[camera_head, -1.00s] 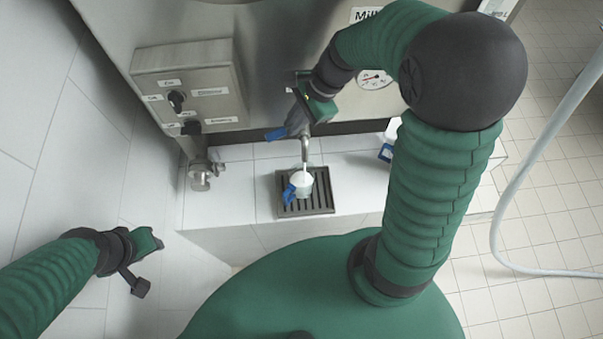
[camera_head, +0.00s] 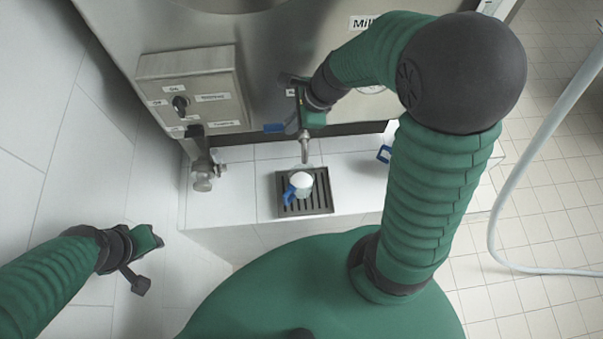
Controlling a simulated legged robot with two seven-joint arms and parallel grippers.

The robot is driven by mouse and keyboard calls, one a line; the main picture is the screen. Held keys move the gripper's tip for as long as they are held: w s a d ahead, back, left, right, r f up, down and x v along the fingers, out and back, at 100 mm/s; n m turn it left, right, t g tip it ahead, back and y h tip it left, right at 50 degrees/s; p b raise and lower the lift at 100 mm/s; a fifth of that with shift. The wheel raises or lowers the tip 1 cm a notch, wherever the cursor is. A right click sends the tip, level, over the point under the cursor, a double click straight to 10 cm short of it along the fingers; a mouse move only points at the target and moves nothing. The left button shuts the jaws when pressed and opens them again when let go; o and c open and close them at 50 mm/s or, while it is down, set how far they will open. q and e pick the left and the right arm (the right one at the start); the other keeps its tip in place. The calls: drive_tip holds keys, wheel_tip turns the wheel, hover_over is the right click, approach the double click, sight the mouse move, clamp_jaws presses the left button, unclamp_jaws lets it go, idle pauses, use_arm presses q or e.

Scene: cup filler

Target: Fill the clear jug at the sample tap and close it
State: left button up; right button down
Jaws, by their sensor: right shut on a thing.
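The clear jug (camera_head: 302,184) with a blue handle stands on the dark drip grate (camera_head: 318,205), under the sample tap's spout (camera_head: 304,148). White milk shows in its top; the exact level is hard to read. My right gripper (camera_head: 303,124) is shut at the tap, on its blue-ended lever (camera_head: 274,127), which points left and lies about level. The jaws themselves are partly hidden. No white stream shows between spout and jug. My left gripper (camera_head: 148,240) is empty at the lower left, away from the jug; its jaw opening is not clear.
A steel control box (camera_head: 192,90) with a knob is on the tank at the left, above a valve fitting (camera_head: 202,174). Another blue-and-white item (camera_head: 385,153) is partly hidden behind my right arm. The white ledge (camera_head: 228,195) is clear left of the grate. A pale hose (camera_head: 510,210) hangs at right.

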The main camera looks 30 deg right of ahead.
drive_tip(key=shift+w+d, duration=0.1)
drive_tip(key=shift+m, duration=0.5)
drive_tip(key=c, duration=1.5)
unclamp_jaws()
drive_tip(key=shift+c, duration=0.2)
drive_tip(key=shift+o, duration=1.1)
drive_tip(key=shift+w+d, duration=0.1)
drive_tip(key=shift+w, duration=0.1)
drive_tip(key=v, duration=1.6)
drive_tip(key=shift+s+r+b, duration=0.25)
drive_tip(key=shift+b, duration=0.1)
drive_tip(key=shift+w, duration=0.1)
